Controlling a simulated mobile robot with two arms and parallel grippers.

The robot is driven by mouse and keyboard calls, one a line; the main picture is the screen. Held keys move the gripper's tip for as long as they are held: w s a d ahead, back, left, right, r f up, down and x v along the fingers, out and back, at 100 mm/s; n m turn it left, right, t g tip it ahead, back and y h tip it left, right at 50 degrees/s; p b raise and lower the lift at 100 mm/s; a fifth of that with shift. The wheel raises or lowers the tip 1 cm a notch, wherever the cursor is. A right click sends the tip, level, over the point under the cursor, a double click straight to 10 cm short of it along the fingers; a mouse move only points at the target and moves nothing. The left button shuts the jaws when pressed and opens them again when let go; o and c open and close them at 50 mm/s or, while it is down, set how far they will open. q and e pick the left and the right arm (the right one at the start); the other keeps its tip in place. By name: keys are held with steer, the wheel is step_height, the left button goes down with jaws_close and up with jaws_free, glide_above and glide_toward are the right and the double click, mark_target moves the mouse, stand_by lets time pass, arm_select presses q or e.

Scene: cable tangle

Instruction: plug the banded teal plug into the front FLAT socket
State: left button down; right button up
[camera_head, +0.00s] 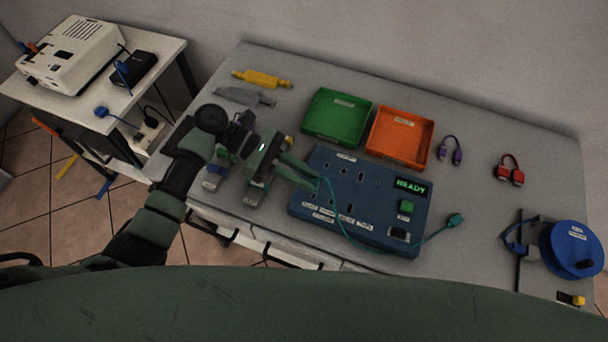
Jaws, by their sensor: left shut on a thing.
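My left gripper (314,184) reaches in over the left part of the blue socket panel (301,199). It is shut on one end of the thin teal cable (347,234); the held plug is mostly hidden by the fingers. The cable loops down over the panel's front part and runs right. Its other end, a teal plug (455,220), lies on the table right of the panel. I cannot make out a band on either end. The panel has dark sockets and white labels, too small to read surely. My right gripper is not in view.
A lit READY display (411,187) and a green button (406,206) are on the panel's right. Green (314,129) and orange (376,146) trays stand behind it. A blue cable reel (565,248) is at far right. Purple (458,155) and red (510,175) leads lie at back right.

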arm_select(q)
steer(key=shift+f+b, duration=0.55)
steer(key=shift+f, duration=0.15)
steer(key=shift+r, duration=0.15)
steer(key=shift+p, duration=0.7)
steer(key=shift+p, duration=0.45)
steer(key=shift+f+b, duration=0.35)
steer(key=shift+f, duration=0.8)
